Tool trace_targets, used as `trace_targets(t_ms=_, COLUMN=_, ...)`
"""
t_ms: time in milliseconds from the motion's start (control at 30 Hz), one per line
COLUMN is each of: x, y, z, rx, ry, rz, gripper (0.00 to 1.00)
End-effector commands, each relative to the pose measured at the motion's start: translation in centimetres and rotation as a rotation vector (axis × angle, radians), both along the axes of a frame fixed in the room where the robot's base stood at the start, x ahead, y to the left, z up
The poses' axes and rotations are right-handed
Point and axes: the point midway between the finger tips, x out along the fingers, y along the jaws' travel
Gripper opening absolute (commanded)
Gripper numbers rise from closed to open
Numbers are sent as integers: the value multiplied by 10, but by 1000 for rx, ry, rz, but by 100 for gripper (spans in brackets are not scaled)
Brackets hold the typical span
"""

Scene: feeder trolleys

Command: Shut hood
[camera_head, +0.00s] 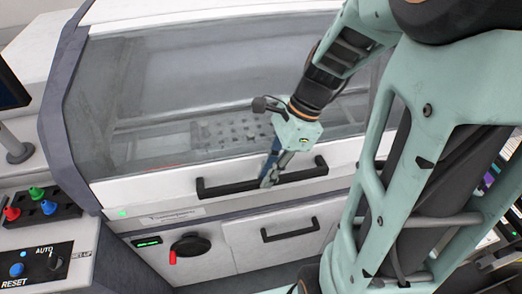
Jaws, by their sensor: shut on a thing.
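The hood (160,95) is a large clear window with a grey frame on a white machine. Its white lower edge (140,190) carries a long black bar handle (225,188). The hood's lower edge sits close above the machine's front panel; I cannot tell whether a small gap is left. My gripper (270,180) is at the middle of this handle, its fingers shut on the bar. My arm reaches in from the upper right and hides the hood's right part.
Below are a drawer with a black handle (290,230) and a black knob with a red tip (190,244). At left are a control box with AUTO and RESET (30,268), coloured connectors (42,203) and a monitor (10,90). A perforated plate (225,130) shows behind the window.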

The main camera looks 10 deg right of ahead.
Motion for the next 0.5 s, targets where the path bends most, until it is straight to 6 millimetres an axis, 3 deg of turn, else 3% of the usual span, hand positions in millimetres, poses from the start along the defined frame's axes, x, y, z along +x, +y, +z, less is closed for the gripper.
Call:
trace_targets(t_ms=267, x=2, y=0, z=1, rx=0, ry=-9, rz=3, gripper=0)
trace_targets(t_ms=300, x=2, y=0, z=1, rx=0, ry=-9, rz=3, gripper=14)
trace_targets(t_ms=433, x=2, y=0, z=1, rx=0, ry=-7, rz=2, gripper=28)
trace_targets(t_ms=500, x=1, y=0, z=1, rx=0, ry=-6, rz=2, gripper=29)
